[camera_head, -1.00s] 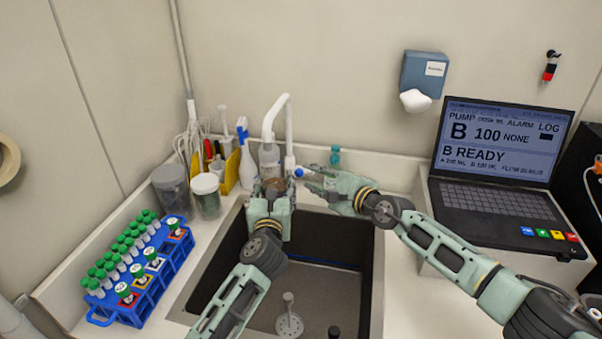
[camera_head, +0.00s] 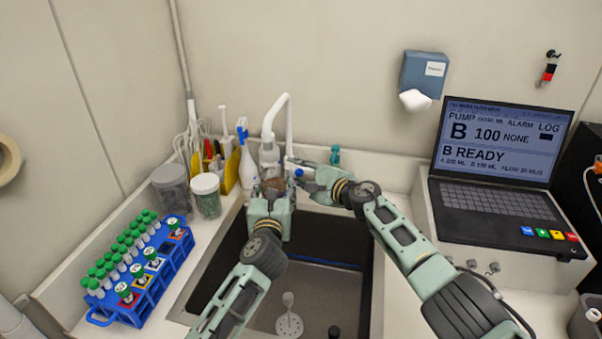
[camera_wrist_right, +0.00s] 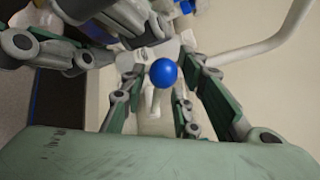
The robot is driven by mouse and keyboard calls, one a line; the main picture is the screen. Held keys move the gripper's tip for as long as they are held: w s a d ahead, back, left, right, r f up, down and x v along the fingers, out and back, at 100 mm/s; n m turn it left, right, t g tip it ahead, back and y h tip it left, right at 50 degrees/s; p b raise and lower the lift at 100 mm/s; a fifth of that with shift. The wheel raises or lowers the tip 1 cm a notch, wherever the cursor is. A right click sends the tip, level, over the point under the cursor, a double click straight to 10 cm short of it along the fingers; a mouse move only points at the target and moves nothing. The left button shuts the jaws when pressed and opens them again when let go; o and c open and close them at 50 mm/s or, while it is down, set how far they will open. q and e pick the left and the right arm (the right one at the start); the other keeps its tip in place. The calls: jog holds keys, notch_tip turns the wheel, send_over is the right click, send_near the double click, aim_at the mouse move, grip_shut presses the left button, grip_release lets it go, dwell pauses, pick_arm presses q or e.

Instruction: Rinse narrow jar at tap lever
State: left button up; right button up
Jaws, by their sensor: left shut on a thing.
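The white tap (camera_head: 288,105) arches over the back of the sink. Its lever ends in a blue ball knob (camera_head: 299,172), which also shows large in the right wrist view (camera_wrist_right: 163,72). My left gripper (camera_head: 272,188) is shut on the jar (camera_head: 274,183) below the tap outlet; only the jar's brownish upper part shows between the fingers. My right gripper (camera_head: 307,172) is at the knob, coming from the right. In the right wrist view its fingers stand apart on either side of the knob; contact cannot be told.
The dark sink basin (camera_head: 325,285) lies below both arms. A blue rack (camera_head: 150,285) of green-capped tubes and two lidded containers (camera_head: 206,194) stand to its left. A spray bottle (camera_head: 247,160) stands beside the tap. A laptop (camera_head: 500,150) is at the right.

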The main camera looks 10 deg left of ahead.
grip_shut()
dwell(0.3)
